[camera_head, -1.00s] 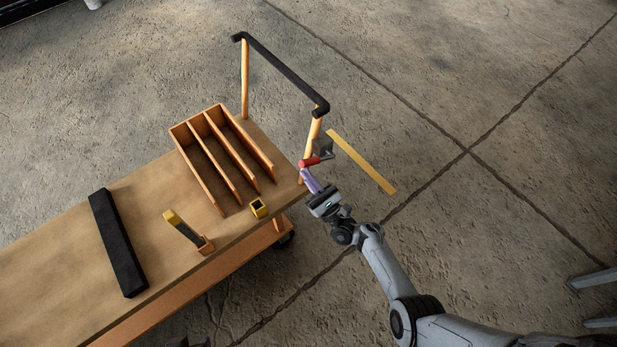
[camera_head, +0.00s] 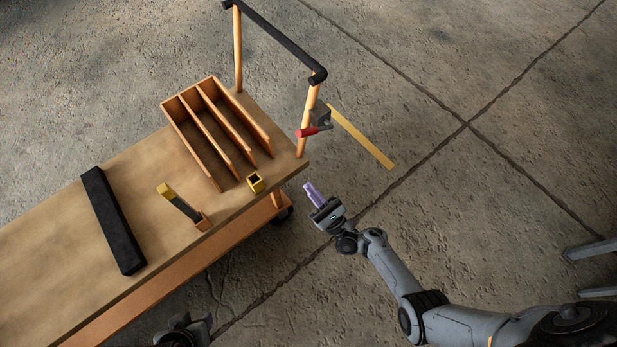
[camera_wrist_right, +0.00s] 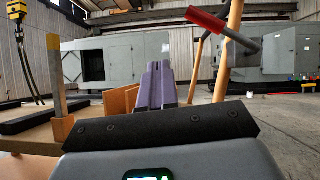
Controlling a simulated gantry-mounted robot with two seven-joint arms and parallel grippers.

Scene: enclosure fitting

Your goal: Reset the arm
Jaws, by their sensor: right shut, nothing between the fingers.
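My right gripper (camera_head: 313,191) is shut, with its purple fingers together and nothing between them. It hangs over open floor, off the right edge of the wooden cart (camera_head: 60,225), apart from everything. Its closed fingers also show in the right wrist view (camera_wrist_right: 158,85). Part of my left arm shows dark at the bottom edge of the head view, but its fingers cannot be made out.
A red-handled grey piece (camera_head: 310,130) is at the cart's handle post (camera_head: 305,115). A yellow strip (camera_head: 360,137) lies beyond.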

